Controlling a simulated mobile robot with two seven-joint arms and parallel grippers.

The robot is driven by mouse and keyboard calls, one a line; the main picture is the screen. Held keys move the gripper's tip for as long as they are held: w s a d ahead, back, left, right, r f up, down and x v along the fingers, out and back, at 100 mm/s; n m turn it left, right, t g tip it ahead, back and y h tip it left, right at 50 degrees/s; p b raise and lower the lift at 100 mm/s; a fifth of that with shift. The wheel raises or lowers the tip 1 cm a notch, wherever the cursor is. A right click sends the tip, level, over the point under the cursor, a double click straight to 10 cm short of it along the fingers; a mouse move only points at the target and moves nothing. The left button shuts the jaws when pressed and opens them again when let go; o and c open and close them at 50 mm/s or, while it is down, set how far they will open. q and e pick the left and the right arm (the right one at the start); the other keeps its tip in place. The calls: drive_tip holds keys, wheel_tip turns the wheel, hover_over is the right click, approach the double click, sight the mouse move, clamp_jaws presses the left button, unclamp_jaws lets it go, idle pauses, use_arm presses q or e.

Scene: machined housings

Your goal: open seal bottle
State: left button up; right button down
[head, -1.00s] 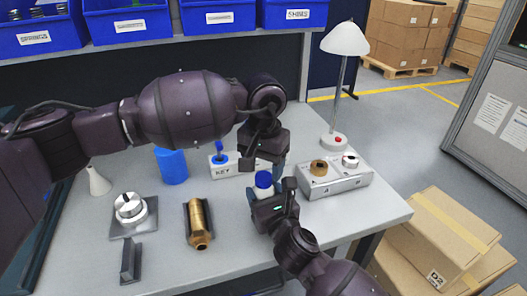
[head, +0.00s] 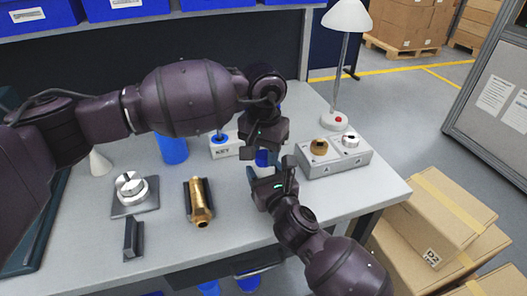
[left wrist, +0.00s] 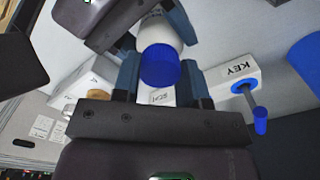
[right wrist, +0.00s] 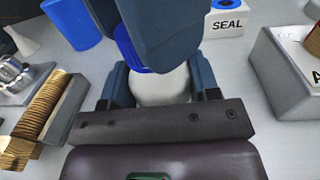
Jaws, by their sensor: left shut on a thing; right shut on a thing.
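The seal bottle is white with a blue cap (head: 264,158); the cap also shows in the left wrist view (left wrist: 160,66). My left gripper (head: 264,160) comes from above, shut on the cap, with a finger on either side. My right gripper (head: 272,178) is shut around the white bottle body (right wrist: 160,88) from the front. In the right wrist view, a left finger hides part of the cap. The bottle is upright or nearly so; whether its base touches the table cannot be told.
A block labelled KEY (left wrist: 232,72) with a blue-handled key stands behind the bottle. A grey box (head: 335,163) with two knobs is to the right. A brass fitting (head: 199,205), a round metal part (head: 131,187) and a blue cylinder (head: 172,148) are left.

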use_arm(q)
drive_tip(key=n, duration=1)
drive_tip(key=shift+n, duration=0.4)
drive_tip(key=n, duration=0.5)
drive_tip(key=shift+n, duration=0.3)
drive_tip(key=n, duration=1.1)
drive_tip(key=shift+r, duration=0.1)
drive_tip(key=n, duration=0.5)
drive_tip(key=shift+n, duration=0.3)
drive_tip(key=n, duration=0.5)
drive_tip(key=shift+n, duration=0.3)
drive_tip(key=n, duration=0.4)
drive_tip(key=shift+n, duration=0.3)
